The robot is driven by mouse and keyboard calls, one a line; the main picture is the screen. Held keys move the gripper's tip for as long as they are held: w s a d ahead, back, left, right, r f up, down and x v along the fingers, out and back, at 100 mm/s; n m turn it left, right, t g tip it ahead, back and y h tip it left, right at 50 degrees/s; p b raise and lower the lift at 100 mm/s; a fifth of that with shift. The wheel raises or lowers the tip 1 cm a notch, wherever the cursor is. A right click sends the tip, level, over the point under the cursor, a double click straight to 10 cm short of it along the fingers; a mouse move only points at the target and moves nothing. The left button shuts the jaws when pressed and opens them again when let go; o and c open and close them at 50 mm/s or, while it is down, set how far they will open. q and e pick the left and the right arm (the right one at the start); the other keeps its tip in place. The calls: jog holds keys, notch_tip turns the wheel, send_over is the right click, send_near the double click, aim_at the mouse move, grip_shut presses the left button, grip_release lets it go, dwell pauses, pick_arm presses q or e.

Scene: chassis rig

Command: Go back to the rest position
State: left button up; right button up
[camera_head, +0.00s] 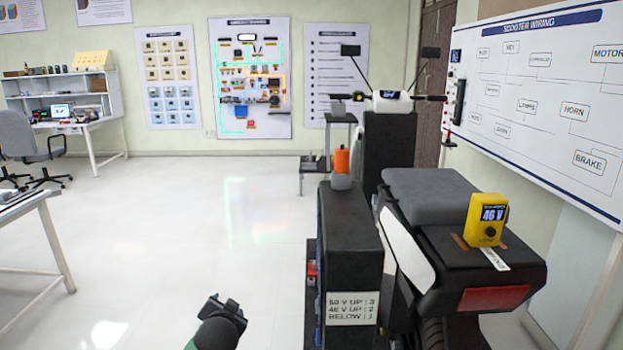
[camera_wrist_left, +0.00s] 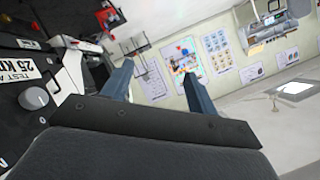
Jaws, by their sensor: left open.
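My left gripper (camera_head: 228,308) is at the bottom of the head view, to the left of the black cabinet (camera_head: 350,245) and apart from it, over the white floor. In the left wrist view its two blue-grey fingers (camera_wrist_left: 158,88) stand apart. Only the far wall and its posters show between them, so it is open and empty. My right gripper is in neither view.
A scooter (camera_head: 430,190) stands right of the cabinet with a yellow meter reading 46 V (camera_head: 486,220) on its rear. An orange-topped object (camera_head: 342,162) stands on the cabinet. A table (camera_head: 30,205) is at left. The floor (camera_head: 190,230) between is clear.

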pick_arm(q)
jog(key=s+d+f+n+g+h+p, duration=0.1)
jog(key=s+f, duration=0.4)
jog(key=s, duration=0.9)
jog(key=s+d+f+n+g+h+p, duration=0.1)
jog(key=s+d+f+g+p, duration=0.2)
jog(key=s, duration=1.2)
jog(key=s+d+f+n+g+h+p, duration=0.1)
jog(key=s+d+f+g, duration=0.3)
jog(key=s, duration=1.1)
notch_tip(320, 180, down, 3)
jog(key=g+h+p, duration=0.1)
jog(key=g, duration=0.1)
jog(key=shift+g+p, duration=0.35)
jog(key=shift+g, duration=0.05)
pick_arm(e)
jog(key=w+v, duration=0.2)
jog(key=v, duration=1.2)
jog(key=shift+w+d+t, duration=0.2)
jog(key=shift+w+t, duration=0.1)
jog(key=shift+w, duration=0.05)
